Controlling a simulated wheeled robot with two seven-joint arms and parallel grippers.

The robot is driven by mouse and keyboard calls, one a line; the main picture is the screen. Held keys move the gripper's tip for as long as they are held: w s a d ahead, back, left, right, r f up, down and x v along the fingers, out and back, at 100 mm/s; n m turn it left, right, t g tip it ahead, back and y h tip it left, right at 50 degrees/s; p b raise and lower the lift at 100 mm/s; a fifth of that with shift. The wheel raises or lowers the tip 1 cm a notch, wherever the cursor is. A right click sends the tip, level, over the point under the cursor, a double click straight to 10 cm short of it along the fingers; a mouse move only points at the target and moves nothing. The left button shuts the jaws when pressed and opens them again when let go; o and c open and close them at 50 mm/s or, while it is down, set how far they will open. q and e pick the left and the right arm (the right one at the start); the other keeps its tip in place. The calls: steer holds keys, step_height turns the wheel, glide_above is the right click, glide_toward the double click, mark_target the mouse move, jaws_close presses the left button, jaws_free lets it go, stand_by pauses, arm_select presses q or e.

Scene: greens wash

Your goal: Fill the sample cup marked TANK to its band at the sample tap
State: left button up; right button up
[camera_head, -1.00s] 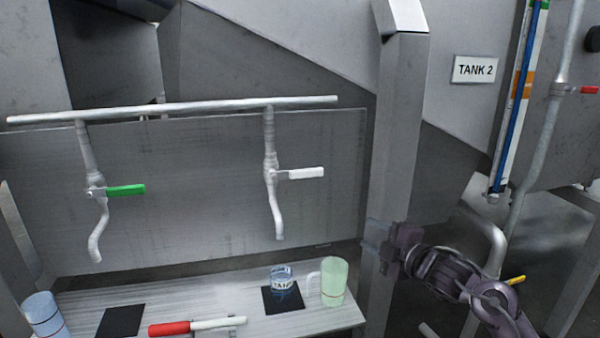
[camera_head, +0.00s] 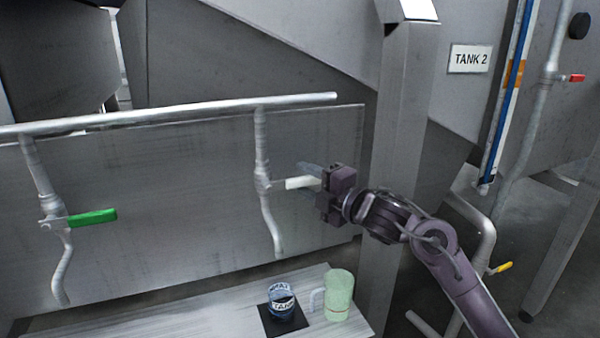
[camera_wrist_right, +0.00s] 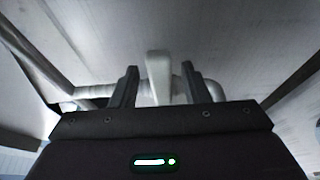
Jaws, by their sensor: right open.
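The sample cup marked TANK (camera_head: 281,302) stands upright on a dark square on the bench, below the spout of the tap (camera_head: 268,215) with the white handle. Its fill level and band are too small to tell. My right gripper (camera_head: 308,176) is open at the white handle (camera_head: 299,183). In the right wrist view the handle (camera_wrist_right: 158,75) lies between the two open fingers (camera_wrist_right: 158,88), with no clear grip on it. My left gripper is not in view.
A pale green mug (camera_head: 339,296) stands just right of the cup. A second tap with a green handle (camera_head: 92,217) hangs at the left. A grey post (camera_head: 402,110) rises behind my right arm. A TANK 2 sign (camera_head: 470,59) is at the upper right.

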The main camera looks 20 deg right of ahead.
steer(key=shift+w+a, duration=0.25)
steer(key=shift+w, duration=0.45)
steer(key=shift+w+a, duration=0.15)
steer(key=shift+w, duration=0.3)
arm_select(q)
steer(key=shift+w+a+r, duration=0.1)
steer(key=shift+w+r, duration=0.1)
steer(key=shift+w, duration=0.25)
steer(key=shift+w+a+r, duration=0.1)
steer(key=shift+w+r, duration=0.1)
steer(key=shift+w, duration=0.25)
arm_select(e)
steer(key=shift+f, duration=0.1)
jaws_close()
